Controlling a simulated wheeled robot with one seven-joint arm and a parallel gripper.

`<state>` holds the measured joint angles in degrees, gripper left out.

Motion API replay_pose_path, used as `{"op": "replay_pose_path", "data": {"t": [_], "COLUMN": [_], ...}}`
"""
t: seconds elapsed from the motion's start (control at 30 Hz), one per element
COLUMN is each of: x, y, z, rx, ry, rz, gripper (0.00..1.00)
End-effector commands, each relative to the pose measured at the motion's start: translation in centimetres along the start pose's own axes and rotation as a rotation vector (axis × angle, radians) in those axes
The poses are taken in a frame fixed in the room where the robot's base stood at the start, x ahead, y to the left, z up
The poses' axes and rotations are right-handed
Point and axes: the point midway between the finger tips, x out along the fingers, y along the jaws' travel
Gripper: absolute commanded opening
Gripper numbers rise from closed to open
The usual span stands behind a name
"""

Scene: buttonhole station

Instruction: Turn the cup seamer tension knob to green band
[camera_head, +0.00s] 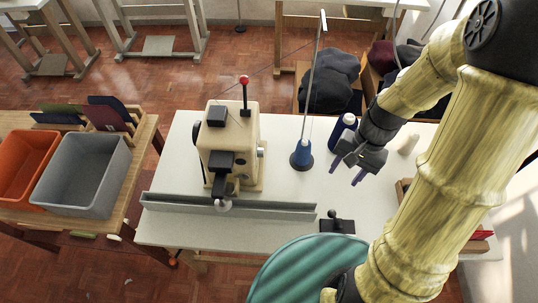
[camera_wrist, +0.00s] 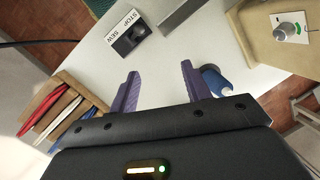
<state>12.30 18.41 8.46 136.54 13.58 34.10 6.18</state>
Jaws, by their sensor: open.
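The cup seamer (camera_head: 232,135) is a cream machine on the white table, left of my gripper in the head view. Its tension knob (camera_wrist: 287,29) is a grey knob on a pale plate on the cream housing, at the upper right of the wrist view. A green patch shows on the plate beside the knob; I cannot tell exactly where the pointer stands. In the head view a small knob-like part (camera_head: 261,151) sticks out of the machine's right side. My gripper (camera_head: 345,173) is open and empty, above the table and apart from the knob; its purple fingers (camera_wrist: 160,88) point at bare tabletop.
A blue thread cone on a stand (camera_head: 302,155) stands between my gripper and the machine. A dark blue bottle (camera_head: 344,126) is close behind my gripper. A STOP/SEW switch box (camera_wrist: 128,34) and a wooden rack (camera_wrist: 62,112) lie nearby. A grey rail (camera_head: 230,207) runs along the front.

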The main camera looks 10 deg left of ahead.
Motion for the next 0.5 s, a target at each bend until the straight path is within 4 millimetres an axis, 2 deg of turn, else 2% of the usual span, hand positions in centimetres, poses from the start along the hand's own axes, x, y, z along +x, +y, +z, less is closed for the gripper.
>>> {"op": "replay_pose_path", "data": {"t": [0.03,0.2,0.3,0.5], "x": [1.9,5.5,7.2,9.3], "y": [-0.1,-1.4,-2.5,-4.5], "z": [-0.5,-1.4,-2.1,-4.5], "rx": [0.069,0.284,0.403,0.622], "ry": [-0.071,-0.305,-0.445,-0.735], "rz": [-0.03,-0.152,-0.238,-0.45], "gripper": [0.48,0.48,0.48,0.48]}}
